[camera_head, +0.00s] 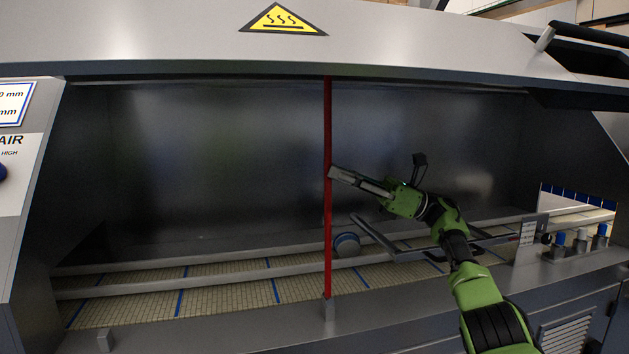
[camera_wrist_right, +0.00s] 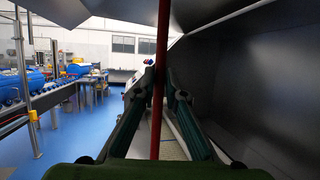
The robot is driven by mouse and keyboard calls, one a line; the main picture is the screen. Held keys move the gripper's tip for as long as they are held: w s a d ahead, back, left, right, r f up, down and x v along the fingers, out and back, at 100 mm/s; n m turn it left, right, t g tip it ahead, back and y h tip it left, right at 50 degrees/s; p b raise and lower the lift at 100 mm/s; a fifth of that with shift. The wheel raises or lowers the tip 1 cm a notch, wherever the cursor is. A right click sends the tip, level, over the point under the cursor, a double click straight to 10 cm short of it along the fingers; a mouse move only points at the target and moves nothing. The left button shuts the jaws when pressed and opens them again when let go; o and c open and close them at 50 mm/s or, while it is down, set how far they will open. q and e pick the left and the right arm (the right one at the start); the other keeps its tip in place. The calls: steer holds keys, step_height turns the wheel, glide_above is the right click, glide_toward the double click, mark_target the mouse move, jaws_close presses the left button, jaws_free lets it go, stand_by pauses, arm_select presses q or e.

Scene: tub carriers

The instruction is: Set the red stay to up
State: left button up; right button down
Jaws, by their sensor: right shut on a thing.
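The red stay (camera_head: 327,215) is a thin upright rod in the head view. It runs from the underside of the raised steel hood (camera_head: 180,35) down to a small bracket (camera_head: 328,308) on the front ledge. My right gripper (camera_head: 333,174) is at the stay's middle height, coming from the right, and is shut on it. In the right wrist view the stay (camera_wrist_right: 162,50) passes upright between the two fingers (camera_wrist_right: 158,88). The exact contact is partly hidden by the fingers. My left gripper is not in view.
A tan belt (camera_head: 230,290) with blue stripes and steel rails lies behind the stay. A round blue-and-grey part (camera_head: 346,245) sits by the rail. Small blue-topped fittings (camera_head: 581,236) stand at the right. The wrist view shows open blue floor (camera_wrist_right: 75,140) at left.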

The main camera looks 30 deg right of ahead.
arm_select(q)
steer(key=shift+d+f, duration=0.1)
arm_select(e)
steer(key=shift+s+d+f, duration=0.15)
steer(key=shift+s+d, duration=0.05)
steer(key=shift+d, duration=0.45)
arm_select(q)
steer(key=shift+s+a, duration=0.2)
arm_select(e)
steer(key=c, duration=2.1)
jaws_free()
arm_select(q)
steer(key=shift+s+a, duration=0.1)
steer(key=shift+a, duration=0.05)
arm_select(e)
step_height(320, 180, up, 10)
